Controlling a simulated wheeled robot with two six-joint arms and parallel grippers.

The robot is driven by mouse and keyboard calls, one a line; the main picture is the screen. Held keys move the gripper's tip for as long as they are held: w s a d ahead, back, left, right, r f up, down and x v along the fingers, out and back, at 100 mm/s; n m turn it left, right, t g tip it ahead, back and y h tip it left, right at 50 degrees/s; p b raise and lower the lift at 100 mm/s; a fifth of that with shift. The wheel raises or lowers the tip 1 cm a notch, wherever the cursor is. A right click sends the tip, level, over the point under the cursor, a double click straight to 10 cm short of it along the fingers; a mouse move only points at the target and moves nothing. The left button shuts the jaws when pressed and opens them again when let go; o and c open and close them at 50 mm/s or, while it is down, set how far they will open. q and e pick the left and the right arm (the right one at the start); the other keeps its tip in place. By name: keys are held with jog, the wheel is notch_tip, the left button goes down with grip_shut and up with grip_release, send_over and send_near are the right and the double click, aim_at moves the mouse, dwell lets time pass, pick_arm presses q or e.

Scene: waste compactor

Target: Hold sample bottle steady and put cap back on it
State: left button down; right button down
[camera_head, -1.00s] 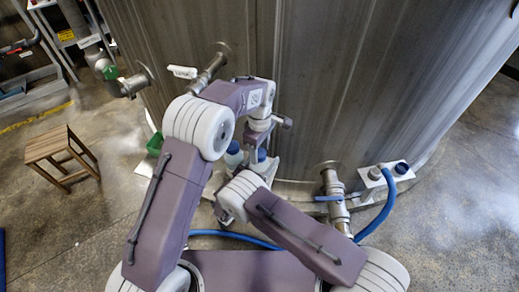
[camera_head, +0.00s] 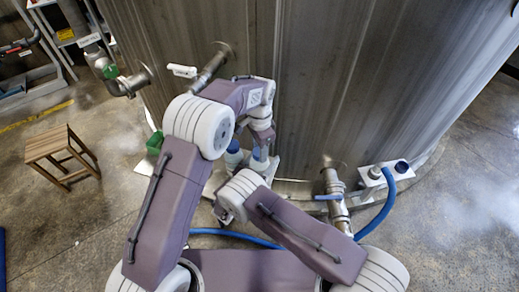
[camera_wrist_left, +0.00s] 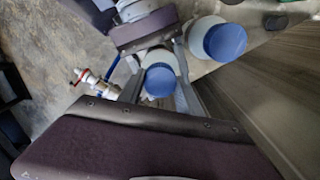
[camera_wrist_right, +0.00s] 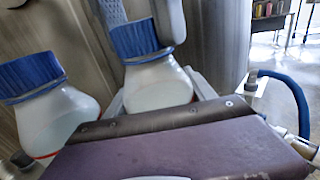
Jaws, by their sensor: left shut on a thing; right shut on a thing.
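The sample bottle (camera_wrist_right: 158,88) is white and rounded, upright in the right wrist view, between the fingers of my right gripper (camera_wrist_right: 160,97). A blue cap (camera_wrist_right: 135,40) sits at the top of its neck; I cannot tell whether it is fully seated. My left gripper (camera_wrist_left: 160,88) is above and shut on this cap, which also shows in the left wrist view (camera_wrist_left: 159,81). In the head view the bottle (camera_head: 258,163) is below my left gripper (camera_head: 261,142). My right gripper's fingers are mostly hidden there behind its wrist.
A second white bottle with a blue cap (camera_wrist_right: 30,75) stands close beside the held one. The large metal tank (camera_head: 380,80) rises just behind. A pipe valve (camera_head: 333,190) and blue hose (camera_head: 385,205) are to the right. A wooden stool (camera_head: 60,155) stands left.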

pick_arm(q)
jog(key=shift+m, duration=0.6)
jog(key=c, duration=0.7)
grip_release()
notch_tip(320, 180, up, 12)
jog(key=shift+r, duration=0.1)
pick_arm(e)
jog(key=shift+c, duration=1.2)
grip_release()
